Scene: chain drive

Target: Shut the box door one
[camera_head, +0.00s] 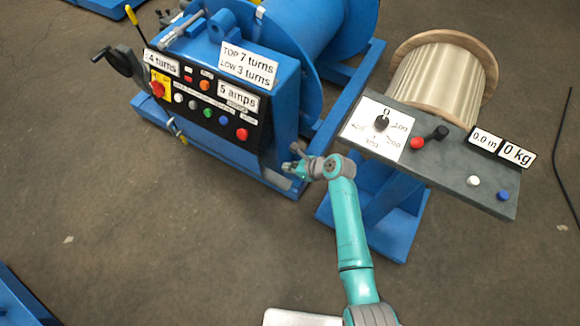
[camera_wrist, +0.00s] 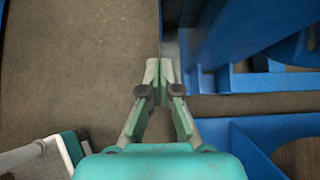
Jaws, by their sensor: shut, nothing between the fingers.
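The blue machine with a black control panel (camera_head: 203,105) stands at the upper left in the head view. Its blue housing (camera_head: 285,105) ends just above my gripper; I cannot tell which part is box door one or how far it stands open. My gripper (camera_head: 289,168) is by the housing's lower right corner, shut and empty. In the wrist view my gripper (camera_wrist: 158,72) points over bare floor, with blue metal parts (camera_wrist: 250,35) close on the right. I cannot tell whether it touches them.
A grey console (camera_head: 440,165) on a blue stand (camera_head: 375,220) is to the right of my arm, with a wooden spool (camera_head: 440,75) behind it. A black crank (camera_head: 120,65) sticks out at the machine's left.

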